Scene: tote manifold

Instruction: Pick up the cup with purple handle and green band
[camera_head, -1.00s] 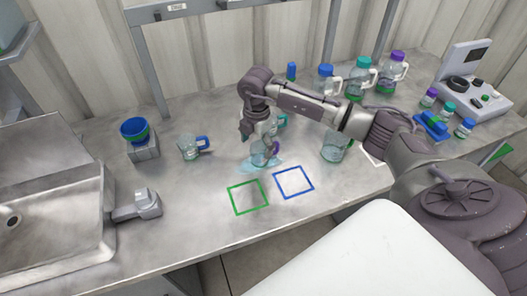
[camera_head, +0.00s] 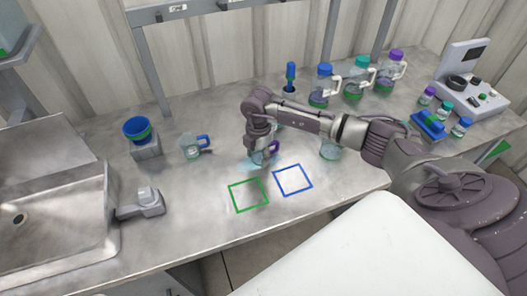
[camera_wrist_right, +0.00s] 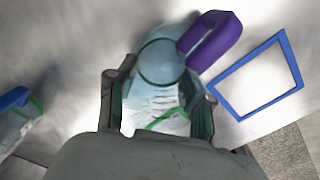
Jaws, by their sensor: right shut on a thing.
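The cup with the purple handle (camera_head: 259,158) stands in the middle of the table, behind the green and blue squares. Its clear body (camera_wrist_right: 158,62) and purple handle (camera_wrist_right: 212,40) show in the right wrist view, with a green line low on the body. My right gripper (camera_head: 260,146) is over the cup from above. In the wrist view its fingers (camera_wrist_right: 160,105) lie on both sides of the cup, shut on it. The arm partly hides the cup in the head view; I cannot tell if it is clear of the table. My left gripper is out of view.
Another clear cup (camera_head: 330,150) stands right, partly under my arm. Lidded jugs (camera_head: 355,84) line the back. Green (camera_head: 233,198) and blue (camera_head: 279,184) outlines mark clear table in front.

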